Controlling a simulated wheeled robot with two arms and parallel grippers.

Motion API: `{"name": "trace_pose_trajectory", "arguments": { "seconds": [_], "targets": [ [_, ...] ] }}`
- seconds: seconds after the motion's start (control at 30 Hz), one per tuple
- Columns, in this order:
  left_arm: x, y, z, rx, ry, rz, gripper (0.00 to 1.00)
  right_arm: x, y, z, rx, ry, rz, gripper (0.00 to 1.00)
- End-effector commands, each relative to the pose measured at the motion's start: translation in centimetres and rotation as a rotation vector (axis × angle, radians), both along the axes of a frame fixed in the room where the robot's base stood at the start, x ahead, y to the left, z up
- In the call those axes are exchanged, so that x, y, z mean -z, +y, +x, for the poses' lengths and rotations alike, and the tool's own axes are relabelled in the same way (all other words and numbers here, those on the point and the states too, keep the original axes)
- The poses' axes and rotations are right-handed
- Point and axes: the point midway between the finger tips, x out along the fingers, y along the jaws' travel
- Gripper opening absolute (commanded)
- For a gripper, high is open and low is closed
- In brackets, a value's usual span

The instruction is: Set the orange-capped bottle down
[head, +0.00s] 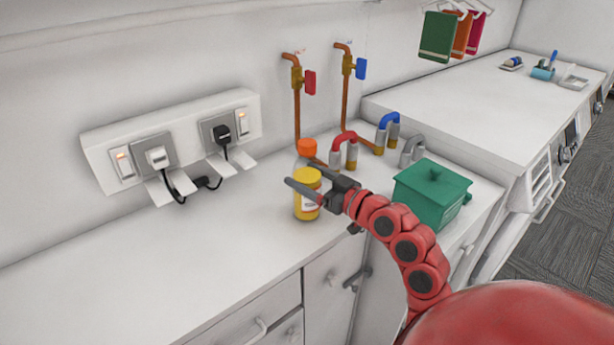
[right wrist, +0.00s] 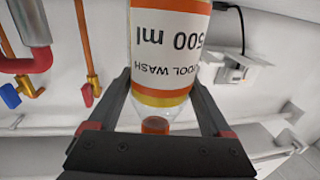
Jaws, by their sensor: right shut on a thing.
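The orange-capped bottle (head: 309,210) is clear, with yellow liquid inside, a pale label and an orange cap. It stands close to upright over the white counter. My right gripper (head: 300,174) is shut on it, one finger on each side of its upper body. In the right wrist view the bottle (right wrist: 168,50) shows its white and orange label between the fingers, with the orange cap towards the palm. Whether its base touches the counter, I cannot tell. My left gripper is not in view.
The white counter (head: 215,245) is clear left of the bottle. A green lidded box (head: 432,195) stands to the right. Red and blue valve pipes (head: 297,95) rise behind. Sockets with plugs (head: 170,150) are on the wall at left. The counter's front edge is close.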

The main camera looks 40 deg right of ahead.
Motion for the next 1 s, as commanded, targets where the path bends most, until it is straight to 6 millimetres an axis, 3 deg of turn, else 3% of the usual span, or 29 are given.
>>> {"name": "trace_pose_trajectory", "arguments": {
  "seconds": [0.07, 0.1, 0.2, 0.53, 0.67, 1.0],
  "targets": [
    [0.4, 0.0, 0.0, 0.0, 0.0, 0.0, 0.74, 0.3, 0.0, 0.0, 0.0, -0.003, 0.0, 0.0],
    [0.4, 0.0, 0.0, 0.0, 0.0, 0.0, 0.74, 0.3, 0.0, 0.0, 0.001, -0.002, -0.001, 0.85],
    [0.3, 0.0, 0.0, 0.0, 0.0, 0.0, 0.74, 0.2, 0.0, 0.0, 0.001, -0.002, -0.001, 1.0],
    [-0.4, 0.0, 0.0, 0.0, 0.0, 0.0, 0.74, -0.3, 0.0, -0.1, 0.0, 0.001, 0.0, 1.0],
    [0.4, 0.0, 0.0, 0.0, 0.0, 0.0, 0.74, 0.1, -0.6, -1.9, 0.003, -0.001, 0.0, 1.0],
    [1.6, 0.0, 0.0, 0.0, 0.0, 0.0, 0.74, 0.0, -2.2, -8.6, 0.005, -0.003, 0.0, 1.0]
  ]
}}
